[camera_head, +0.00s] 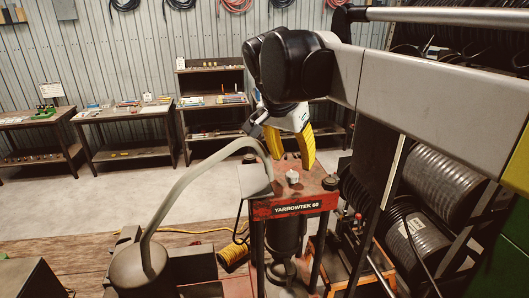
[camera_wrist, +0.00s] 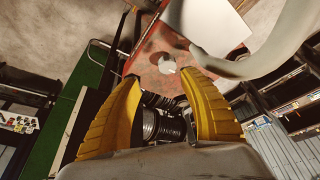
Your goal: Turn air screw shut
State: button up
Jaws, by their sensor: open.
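The red press marked YARROWTEK 60 (camera_head: 293,208) stands upright below my gripper. A small pale faceted knob (camera_head: 292,177), which looks like the air screw, sits on its red top plate; whether it is shut cannot be told. In the wrist view the knob (camera_wrist: 167,66) shows between the yellow fingertips. My gripper (camera_head: 293,161) is open and empty, its two yellow fingers pointing down above the top plate. The fingertips appear apart from the knob. In the wrist view my gripper (camera_wrist: 163,66) spans both sides of the knob.
A thick grey hose (camera_head: 180,187) arches from a grey canister (camera_head: 133,272) to the press's left side, close to my fingers. A dark bolt (camera_head: 329,184) stands on the plate's right corner. Hose reels (camera_head: 440,180) stand at right.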

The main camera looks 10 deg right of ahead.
aim_at(292, 173)
jog(key=w+f, duration=0.2)
jog(key=f, duration=0.1)
jog(key=w+f+p, duration=0.1)
jog(key=w+f, duration=0.1)
jog(key=shift+d+f, duration=0.25)
jog(key=shift+s+d+f, duration=0.4)
jog(key=shift+d+f, duration=0.1)
jog(key=shift+f, duration=0.1)
jog(key=shift+s+d+f, duration=0.1)
jog(key=shift+f, duration=0.05)
jog(key=shift+w+a+f, duration=0.2)
jog(key=shift+w+f, duration=0.05)
jog(key=shift+w, duration=0.25)
jog(key=shift+s+r, duration=0.1)
jog(key=shift+s, duration=0.15)
grip_shut()
